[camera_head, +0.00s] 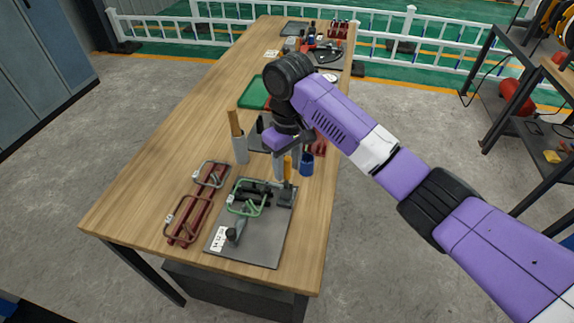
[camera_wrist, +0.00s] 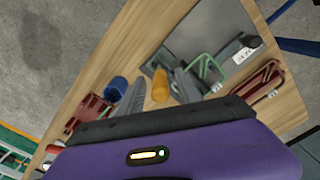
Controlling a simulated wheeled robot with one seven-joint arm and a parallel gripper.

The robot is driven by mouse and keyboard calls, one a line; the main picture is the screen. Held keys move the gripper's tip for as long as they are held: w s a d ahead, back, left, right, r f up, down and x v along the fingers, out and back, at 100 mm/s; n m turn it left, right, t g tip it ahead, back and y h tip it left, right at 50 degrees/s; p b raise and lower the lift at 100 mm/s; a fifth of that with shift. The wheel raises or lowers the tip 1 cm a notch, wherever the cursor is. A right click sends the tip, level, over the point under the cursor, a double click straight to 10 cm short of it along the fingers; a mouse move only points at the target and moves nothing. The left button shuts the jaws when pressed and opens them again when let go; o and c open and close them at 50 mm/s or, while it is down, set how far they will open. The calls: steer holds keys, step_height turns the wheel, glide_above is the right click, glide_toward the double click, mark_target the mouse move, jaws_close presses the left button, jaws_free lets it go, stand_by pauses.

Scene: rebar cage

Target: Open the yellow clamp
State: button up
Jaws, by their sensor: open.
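The yellow clamp's handle (camera_head: 287,167) stands upright at the back right of a grey plate near the table's front end. Its dark base (camera_head: 286,194) sits on the plate. My gripper (camera_head: 287,178) is open and points down at the yellow handle. In the wrist view the yellow handle (camera_wrist: 160,86) shows between the two grey fingers of my gripper (camera_wrist: 160,77). I cannot tell whether either finger touches it. The purple gripper body hides the near part of the wrist view.
The grey plate (camera_head: 262,247) also carries a green clamp frame (camera_head: 247,197) and a grey-handled clamp (camera_head: 233,234). Red rails with wire loops (camera_head: 186,225) lie to the left. A pale cup (camera_head: 240,150) with an orange-handled tool and a blue cup (camera_head: 306,163) stand close by.

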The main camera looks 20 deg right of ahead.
steer(key=shift+f, duration=0.25)
steer(key=shift+c, duration=0.2)
jaws_close()
stand_by(1.1)
